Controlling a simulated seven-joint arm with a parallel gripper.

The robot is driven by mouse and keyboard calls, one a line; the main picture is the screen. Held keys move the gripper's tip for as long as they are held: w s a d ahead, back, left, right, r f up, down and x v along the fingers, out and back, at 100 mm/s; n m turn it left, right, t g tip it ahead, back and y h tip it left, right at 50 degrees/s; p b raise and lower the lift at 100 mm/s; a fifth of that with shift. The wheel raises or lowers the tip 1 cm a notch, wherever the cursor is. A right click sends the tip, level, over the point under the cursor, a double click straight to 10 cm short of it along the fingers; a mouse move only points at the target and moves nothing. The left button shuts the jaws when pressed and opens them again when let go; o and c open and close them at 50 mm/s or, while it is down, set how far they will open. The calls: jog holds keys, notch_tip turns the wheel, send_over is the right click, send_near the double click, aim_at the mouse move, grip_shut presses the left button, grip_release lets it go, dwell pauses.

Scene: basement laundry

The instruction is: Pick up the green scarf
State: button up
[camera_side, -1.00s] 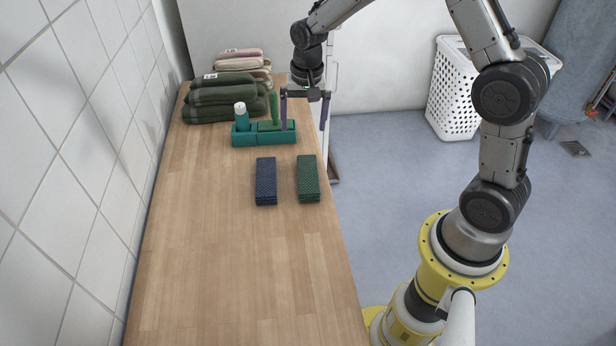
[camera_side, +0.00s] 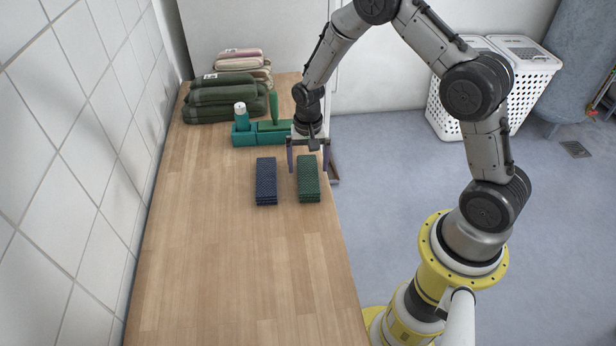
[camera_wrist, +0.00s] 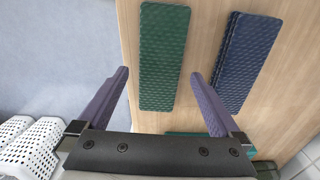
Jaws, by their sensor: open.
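The green scarf (camera_side: 309,182) is a folded, textured dark green strip lying flat on the wooden counter near its right edge. It also shows in the wrist view (camera_wrist: 163,60), upper middle, ahead of the fingers. My gripper (camera_side: 308,169) is open and empty, above the far end of the green scarf.
A folded navy scarf (camera_side: 266,181) lies just left of the green one, with a narrow gap. Behind them is a teal caddy (camera_side: 245,138) with a bottle (camera_side: 241,117) and a green-handled item (camera_side: 274,108). Folded towels (camera_side: 222,98) are stacked farther back. The front counter is clear.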

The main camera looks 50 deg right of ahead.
aim_at(308, 173)
jog(key=shift+f, duration=1.75)
jog(key=c, duration=1.4)
jog(key=shift+r, duration=0.15)
